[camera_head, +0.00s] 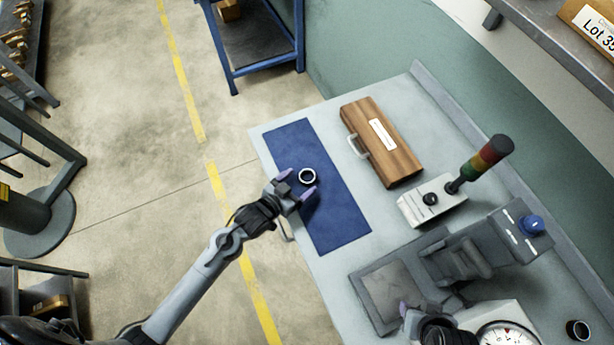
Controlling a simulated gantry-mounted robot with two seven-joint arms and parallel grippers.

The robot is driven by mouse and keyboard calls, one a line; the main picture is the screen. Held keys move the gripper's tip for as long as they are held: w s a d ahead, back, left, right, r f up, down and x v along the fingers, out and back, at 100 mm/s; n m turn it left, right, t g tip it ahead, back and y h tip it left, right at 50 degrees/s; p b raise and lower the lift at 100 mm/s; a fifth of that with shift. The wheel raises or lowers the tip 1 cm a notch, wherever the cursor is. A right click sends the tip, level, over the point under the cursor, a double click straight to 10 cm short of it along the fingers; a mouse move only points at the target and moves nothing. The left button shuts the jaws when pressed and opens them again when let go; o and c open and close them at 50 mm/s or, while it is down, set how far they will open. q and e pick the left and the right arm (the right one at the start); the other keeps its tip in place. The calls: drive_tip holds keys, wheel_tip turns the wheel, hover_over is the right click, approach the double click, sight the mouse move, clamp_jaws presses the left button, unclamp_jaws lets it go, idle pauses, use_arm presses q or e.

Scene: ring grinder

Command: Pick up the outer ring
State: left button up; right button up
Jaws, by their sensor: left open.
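The outer ring (307,176), a small dark ring with a pale rim, rests on the blue mat (340,220). My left gripper (297,184) reaches in over the mat's left edge. Its purple-tipped fingers are open, one on each side of the near side of the ring. I cannot tell whether they touch it. My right gripper (408,312) shows only in part at the bottom, near the grey machine and the dial gauge. Its jaw state is unclear.
A wooden case (384,140) stands right of the mat, beside a control box (432,200) with a signal tower (487,160). A grey machine (470,260) stands nearer. A dark cylindrical part (578,329) sits at the lower right. The mat's far and near ends are clear.

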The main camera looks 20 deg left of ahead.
sight(311, 173)
use_arm(q)
drive_tip(key=x, duration=0.3)
drive_tip(key=shift+w, duration=0.15)
drive_tip(key=shift+r, duration=0.1)
drive_tip(key=c, duration=1.2)
